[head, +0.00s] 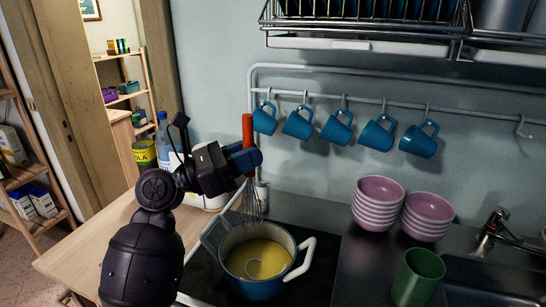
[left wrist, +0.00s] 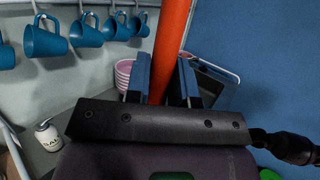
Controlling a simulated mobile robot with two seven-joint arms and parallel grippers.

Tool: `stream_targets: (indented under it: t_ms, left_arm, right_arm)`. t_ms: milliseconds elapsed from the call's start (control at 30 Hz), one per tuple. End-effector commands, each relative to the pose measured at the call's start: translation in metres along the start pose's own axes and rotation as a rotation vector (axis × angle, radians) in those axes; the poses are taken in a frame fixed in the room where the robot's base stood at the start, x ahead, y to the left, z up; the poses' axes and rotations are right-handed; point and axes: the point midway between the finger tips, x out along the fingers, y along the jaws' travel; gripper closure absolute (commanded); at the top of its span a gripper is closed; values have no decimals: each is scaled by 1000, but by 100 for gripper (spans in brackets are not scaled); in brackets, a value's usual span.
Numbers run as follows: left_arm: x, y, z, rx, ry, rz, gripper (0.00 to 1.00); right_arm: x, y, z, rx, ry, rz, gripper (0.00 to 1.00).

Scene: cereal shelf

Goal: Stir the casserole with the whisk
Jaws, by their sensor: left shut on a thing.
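The whisk (head: 248,130) has a red-orange handle and thin wire loops (head: 253,206). It hangs nearly upright with the wires down. My left gripper (head: 246,160) is shut on the handle; the left wrist view (left wrist: 161,80) shows the red handle (left wrist: 172,35) between the two blue fingers. The casserole (head: 254,290) is a blue pot with white handles, holding yellow food (head: 258,258), on the dark hob. The wire ends show at the pot's back rim; I cannot tell whether they are inside it. My right gripper is not in view.
Blue mugs (head: 337,129) hang from a rail on the wall. Stacked pink bowls (head: 378,205) and a green cup (head: 417,278) stand to the right, by the sink tap (head: 492,228). Bottles and a yellow tin (head: 144,153) stand behind my left arm. A dish rack (head: 365,42) hangs above.

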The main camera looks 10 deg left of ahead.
Motion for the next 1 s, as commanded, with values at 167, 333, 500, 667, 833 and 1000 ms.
stream_targets:
  t_ms: [167, 333, 500, 667, 833, 1000]
  left_arm:
    - [-4, -9, -2, -18, -8, -49, 100]
    - [-6, -11, -4, -22, -10, -62, 100]
    - [-7, -11, -12, -22, -10, -61, 100]
    - [-9, -11, -20, -22, -9, -60, 100]
    - [-12, -10, -29, -23, -8, -59, 100]
    - [-13, -10, -35, -22, -9, -60, 100]
  right_arm:
    - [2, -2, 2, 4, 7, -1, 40]
    - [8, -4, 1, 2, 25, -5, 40]
    - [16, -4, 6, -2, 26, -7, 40]
    - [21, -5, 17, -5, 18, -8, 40]
    - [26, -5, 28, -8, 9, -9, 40]
    - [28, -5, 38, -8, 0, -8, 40]
